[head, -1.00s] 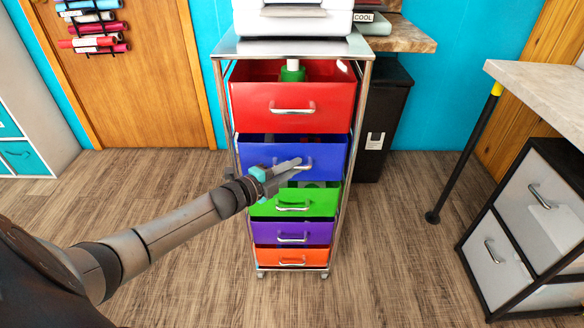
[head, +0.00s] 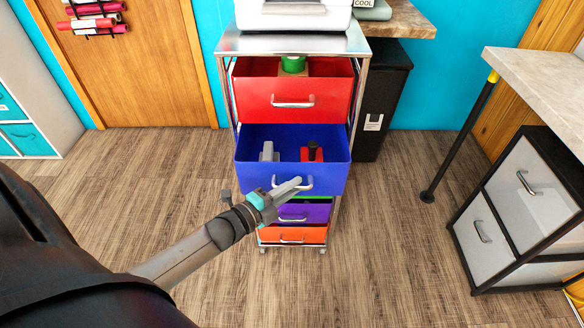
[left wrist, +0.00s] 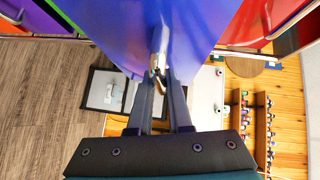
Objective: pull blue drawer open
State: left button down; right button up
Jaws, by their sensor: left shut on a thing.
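The blue drawer (head: 270,177) is pulled out from the cart, and its inside shows. A grey item (head: 269,152) and a red and black item (head: 312,152) stand in it. My left gripper (head: 298,184) is at the drawer's front, shut on its silver handle (head: 307,186). In the left wrist view the fingers (left wrist: 160,85) close around the handle (left wrist: 158,60) against the blue front (left wrist: 150,25). My right gripper is not in view.
The red drawer (head: 260,92) above is partly open with a green roll (head: 293,65) in it. Purple (head: 315,211) and orange (head: 285,234) drawers are below. A grey drawer unit (head: 505,200) and a table (head: 540,70) stand at right. The floor in front is clear.

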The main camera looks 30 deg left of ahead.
pick_arm(q)
jog(key=s+d+p, duration=0.4)
jog(key=s+d, duration=0.1)
jog(key=s, duration=0.4)
jog(key=shift+s+d, duration=0.2)
jog(key=shift+d, duration=0.15)
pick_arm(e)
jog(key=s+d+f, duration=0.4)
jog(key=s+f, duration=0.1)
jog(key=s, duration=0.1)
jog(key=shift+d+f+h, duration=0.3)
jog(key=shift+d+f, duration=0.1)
pick_arm(q)
jog(key=c, duration=0.8)
grip_release()
jog(key=shift+c, duration=0.2)
